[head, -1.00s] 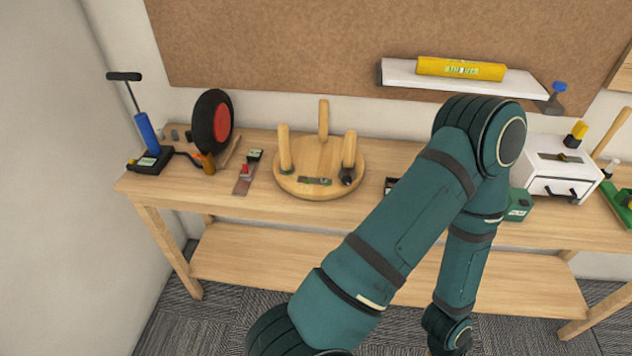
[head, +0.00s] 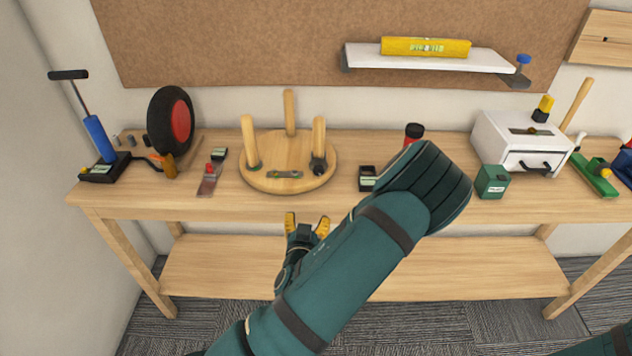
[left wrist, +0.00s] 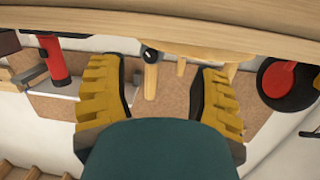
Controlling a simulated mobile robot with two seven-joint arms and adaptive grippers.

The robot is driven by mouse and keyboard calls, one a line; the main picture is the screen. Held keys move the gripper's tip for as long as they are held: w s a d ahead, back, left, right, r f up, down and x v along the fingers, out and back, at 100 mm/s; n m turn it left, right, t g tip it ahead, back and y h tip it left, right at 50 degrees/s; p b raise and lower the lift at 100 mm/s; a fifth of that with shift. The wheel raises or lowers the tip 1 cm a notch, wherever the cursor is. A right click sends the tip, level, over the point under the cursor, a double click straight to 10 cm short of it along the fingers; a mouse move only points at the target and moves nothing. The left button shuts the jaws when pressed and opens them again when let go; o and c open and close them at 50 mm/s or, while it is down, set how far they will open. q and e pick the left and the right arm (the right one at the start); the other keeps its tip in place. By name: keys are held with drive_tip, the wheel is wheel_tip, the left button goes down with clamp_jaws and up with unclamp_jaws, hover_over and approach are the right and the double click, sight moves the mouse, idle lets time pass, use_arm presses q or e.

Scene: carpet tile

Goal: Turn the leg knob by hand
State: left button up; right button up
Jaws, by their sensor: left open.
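The round wooden stool (head: 255,178) lies with its seat on the bench and three legs up. A black knob (head: 318,167) sits at the foot of its right leg (head: 319,139). The knob also shows in the left wrist view (left wrist: 150,55), between my fingers in the picture but beyond them. My left gripper (head: 307,222) is open and empty, in front of the bench's front edge and below the stool. Its yellow fingers stand apart in the left wrist view (left wrist: 157,70). My right gripper is out of view.
A small dark box (head: 367,178) and a red jar (head: 414,132) stand right of the stool. A red-handled tool (head: 208,180) and a black wheel (head: 170,120) are left of it. The bench edge (head: 240,209) lies between gripper and stool. A lower shelf (head: 460,270) is bare.

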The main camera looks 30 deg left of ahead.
sight(318, 172)
use_arm(q)
drive_tip(key=w+a+r, duration=0.1)
drive_tip(key=w+a, duration=0.1)
drive_tip(key=w, duration=0.2)
drive_tip(key=w+a+r+t+b, duration=0.1)
drive_tip(key=w, duration=0.4)
drive_tip(key=w+a+r+t, duration=0.1)
drive_tip(key=w+a, duration=0.1)
drive_tip(key=w, duration=0.2)
drive_tip(key=shift+w+a+r+m, duration=0.2)
drive_tip(key=shift+w+a+m, duration=0.1)
drive_tip(key=shift+m, duration=0.1)
clamp_jaws()
